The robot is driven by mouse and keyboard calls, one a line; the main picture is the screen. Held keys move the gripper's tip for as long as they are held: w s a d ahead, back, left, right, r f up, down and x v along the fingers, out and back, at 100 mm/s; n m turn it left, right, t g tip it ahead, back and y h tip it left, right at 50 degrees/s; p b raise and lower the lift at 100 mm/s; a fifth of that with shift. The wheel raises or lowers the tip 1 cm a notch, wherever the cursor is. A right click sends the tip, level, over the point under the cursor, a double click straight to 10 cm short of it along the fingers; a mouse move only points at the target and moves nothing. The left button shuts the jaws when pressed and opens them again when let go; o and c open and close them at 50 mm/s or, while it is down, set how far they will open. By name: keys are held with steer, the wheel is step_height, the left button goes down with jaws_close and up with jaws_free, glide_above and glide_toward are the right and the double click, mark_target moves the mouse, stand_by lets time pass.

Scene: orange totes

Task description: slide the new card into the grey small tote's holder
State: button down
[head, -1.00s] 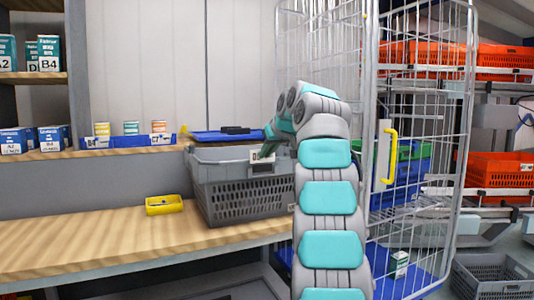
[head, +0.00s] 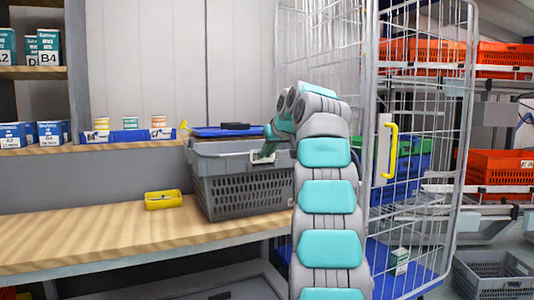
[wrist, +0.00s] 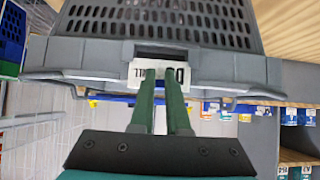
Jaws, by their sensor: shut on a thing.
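The grey small tote (head: 240,195) stands on the wooden bench, and its rim and slatted side also show in the wrist view (wrist: 230,68). A white card (wrist: 138,74) with dark print lies against the tote's rim, just by the handle slot. My gripper (wrist: 163,76) is shut on the card, its two green fingers covering the middle of the print. In the head view my gripper (head: 263,155) reaches the tote's upper front from the right. The holder is hidden behind the card and fingers, so I cannot tell how far the card sits in it.
A wire cage trolley (head: 425,190) stands close on the right. The bench's left part is clear.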

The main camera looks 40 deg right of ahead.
steer(key=shift+f+b, duration=0.65)
steer(key=shift+f, duration=0.1)
steer(key=c, duration=0.8)
jaws_free()
